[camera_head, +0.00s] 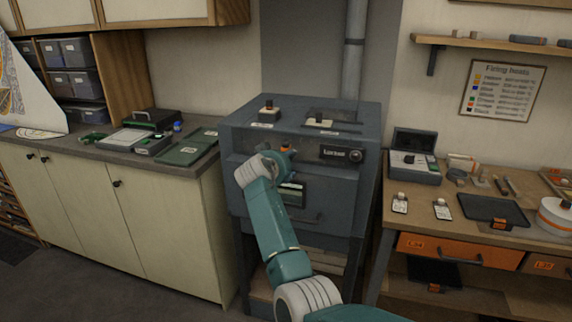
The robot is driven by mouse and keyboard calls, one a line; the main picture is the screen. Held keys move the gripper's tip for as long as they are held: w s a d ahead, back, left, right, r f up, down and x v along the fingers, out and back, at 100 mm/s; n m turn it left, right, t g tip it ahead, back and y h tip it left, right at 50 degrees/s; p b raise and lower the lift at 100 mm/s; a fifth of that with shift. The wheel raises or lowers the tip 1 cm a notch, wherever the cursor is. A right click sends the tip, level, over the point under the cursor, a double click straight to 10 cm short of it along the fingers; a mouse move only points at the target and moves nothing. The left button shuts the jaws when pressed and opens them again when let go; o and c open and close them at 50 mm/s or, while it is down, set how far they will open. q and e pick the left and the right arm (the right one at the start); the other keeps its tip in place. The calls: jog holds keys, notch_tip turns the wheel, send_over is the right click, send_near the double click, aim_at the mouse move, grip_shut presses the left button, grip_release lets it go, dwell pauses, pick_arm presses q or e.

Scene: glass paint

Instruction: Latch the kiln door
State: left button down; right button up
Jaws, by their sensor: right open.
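The kiln (350,185) is a dark grey cabinet on legs in the middle of the view. Its front carries a labelled plate with a round dial (355,156) at the upper right. My right arm reaches up from the bottom, and my right gripper (285,156) is open at the upper left of the kiln front. My wrist hides much of this area, so the latch and any contact cannot be made out. My left gripper is out of view.
Two small switch-like items (268,114) and (320,120) sit on the kiln top. A counter (100,150) with trays stands to the left. A workbench (470,230) with an open case (414,160) stands close on the right. The floor at lower left is clear.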

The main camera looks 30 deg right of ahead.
jog(key=v, duration=1.2)
